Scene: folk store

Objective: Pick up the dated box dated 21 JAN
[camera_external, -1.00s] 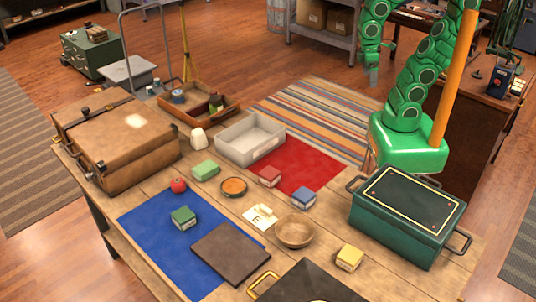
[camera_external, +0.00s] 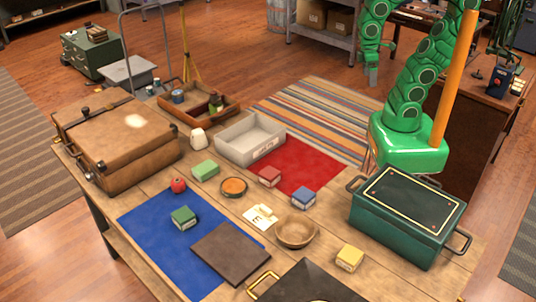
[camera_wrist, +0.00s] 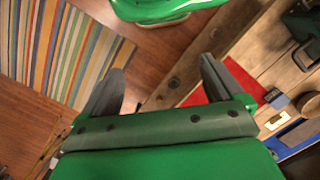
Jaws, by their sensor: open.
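Several small dated boxes with pale label faces stand on the wooden table: a green box (camera_external: 184,217) on the blue mat, a red box (camera_external: 270,176) and a blue box (camera_external: 304,197) on or at the edge of the red mat, and a yellow box (camera_external: 349,257) near the front right. Their dates are too small to read, so I cannot tell which says 21 JAN. The blue box also shows in the wrist view (camera_wrist: 277,98). My gripper (camera_external: 373,77) hangs beyond the table's far side, away from the boxes. In the wrist view its fingers (camera_wrist: 160,70) are apart and empty.
A green metal chest (camera_external: 408,215) stands at the right and a brown suitcase (camera_external: 115,145) at the left. A grey tray (camera_external: 250,140), wooden bowl (camera_external: 295,231), dark book (camera_external: 230,253), green block (camera_external: 206,170), red apple (camera_external: 178,185) and white card (camera_external: 259,217) lie between.

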